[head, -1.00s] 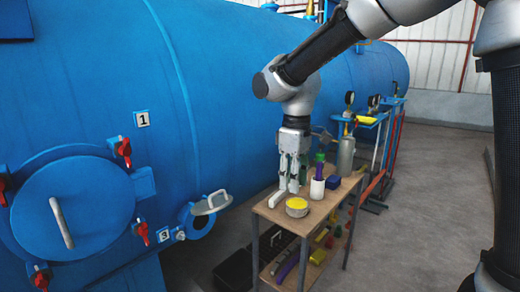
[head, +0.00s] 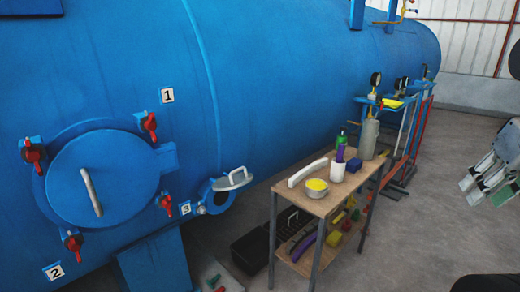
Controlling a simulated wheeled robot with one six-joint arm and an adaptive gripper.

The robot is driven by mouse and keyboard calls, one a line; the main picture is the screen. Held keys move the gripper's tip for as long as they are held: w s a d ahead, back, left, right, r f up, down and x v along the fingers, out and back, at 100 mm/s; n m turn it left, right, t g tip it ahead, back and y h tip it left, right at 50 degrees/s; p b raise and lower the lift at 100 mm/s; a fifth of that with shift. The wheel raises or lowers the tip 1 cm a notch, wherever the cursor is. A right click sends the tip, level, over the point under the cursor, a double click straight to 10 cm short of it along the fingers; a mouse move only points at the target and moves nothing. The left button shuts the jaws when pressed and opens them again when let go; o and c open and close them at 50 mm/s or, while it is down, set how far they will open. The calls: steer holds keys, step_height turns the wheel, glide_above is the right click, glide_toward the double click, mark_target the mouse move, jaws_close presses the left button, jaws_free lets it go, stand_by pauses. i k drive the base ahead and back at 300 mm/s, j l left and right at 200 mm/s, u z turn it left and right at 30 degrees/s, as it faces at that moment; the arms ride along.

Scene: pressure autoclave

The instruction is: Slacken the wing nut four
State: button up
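The blue round door (head: 105,180) with a pale bar handle stands at the left on the big blue vessel. Red wing nuts sit around its rim: one at the upper right (head: 150,126), one at the lower right (head: 165,202), one at the lower left (head: 74,242) and one at the upper left (head: 33,154). Plates read 1, 2 and 3; no plate with 4 shows, and the upper-left nut has no visible plate by it. My gripper (head: 472,192) is at the right edge, partly cut off, far from the door. Its finger spread is unclear.
A small open port (head: 217,197) juts beside the door. Floor at the right is clear.

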mark_target(34, 154)
steer(key=u, duration=1.9)
